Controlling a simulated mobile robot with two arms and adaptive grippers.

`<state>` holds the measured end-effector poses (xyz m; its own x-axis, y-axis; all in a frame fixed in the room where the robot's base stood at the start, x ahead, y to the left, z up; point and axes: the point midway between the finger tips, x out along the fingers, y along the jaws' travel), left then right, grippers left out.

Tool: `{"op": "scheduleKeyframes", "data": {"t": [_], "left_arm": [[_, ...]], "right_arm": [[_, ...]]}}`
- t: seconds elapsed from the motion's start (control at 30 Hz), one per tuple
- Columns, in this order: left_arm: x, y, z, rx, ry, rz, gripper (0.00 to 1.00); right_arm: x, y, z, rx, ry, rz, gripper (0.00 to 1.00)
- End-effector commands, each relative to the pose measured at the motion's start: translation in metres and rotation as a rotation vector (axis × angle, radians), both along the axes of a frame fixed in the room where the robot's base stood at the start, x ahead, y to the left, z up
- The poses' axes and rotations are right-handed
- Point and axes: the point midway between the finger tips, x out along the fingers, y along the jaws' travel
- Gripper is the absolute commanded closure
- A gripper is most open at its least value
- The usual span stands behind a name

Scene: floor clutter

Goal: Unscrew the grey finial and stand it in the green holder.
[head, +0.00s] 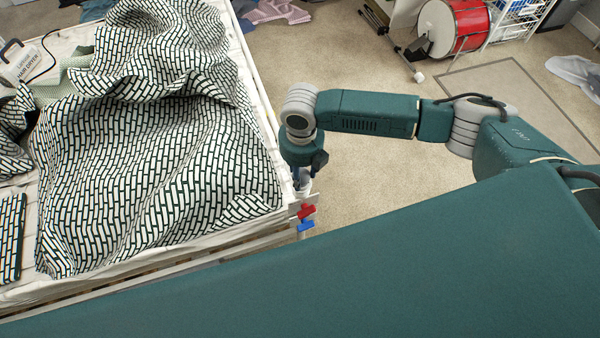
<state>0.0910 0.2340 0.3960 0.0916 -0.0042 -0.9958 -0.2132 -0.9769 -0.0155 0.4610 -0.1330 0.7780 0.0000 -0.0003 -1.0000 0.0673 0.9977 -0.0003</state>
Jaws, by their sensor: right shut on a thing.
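My right gripper (302,188) points down at the near right corner of the bed, at the end of my teal arm. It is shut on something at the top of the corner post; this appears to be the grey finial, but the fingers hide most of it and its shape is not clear. A small red piece (307,212) and a blue piece (305,226) show just below the fingertips, by the post. I cannot make out a green holder in this view. My left gripper is not in view.
The white bed frame (262,75) carries a crumpled brick-patterned blanket (160,150). A red drum (470,22), a white rack (520,18) and clothes (275,10) are at the back. Carpet (370,185) right of the bed is open.

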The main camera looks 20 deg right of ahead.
Motion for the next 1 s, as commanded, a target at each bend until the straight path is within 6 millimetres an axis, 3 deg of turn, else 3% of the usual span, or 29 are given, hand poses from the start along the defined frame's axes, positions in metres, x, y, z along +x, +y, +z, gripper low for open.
{"op": "scheduleKeyframes", "data": {"t": [0.13, 0.47, 0.8, 1.0], "left_arm": [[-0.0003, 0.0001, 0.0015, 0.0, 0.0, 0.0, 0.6], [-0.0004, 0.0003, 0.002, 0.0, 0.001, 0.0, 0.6], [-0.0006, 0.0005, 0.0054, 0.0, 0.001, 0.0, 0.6], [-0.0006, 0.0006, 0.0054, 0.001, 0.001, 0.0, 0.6]], "right_arm": [[0.0002, -0.0002, 0.0004, 0.0, 0.0, 0.097, 0.95], [0.0003, -0.0001, 0.0005, 0.0, 0.0, 0.137, 0.95], [0.0007, 0.0001, 0.0006, 0.0, -0.002, 0.574, 0.95], [0.0004, 0.0003, 0.0002, 0.001, -0.001, 0.629, 0.95]]}}
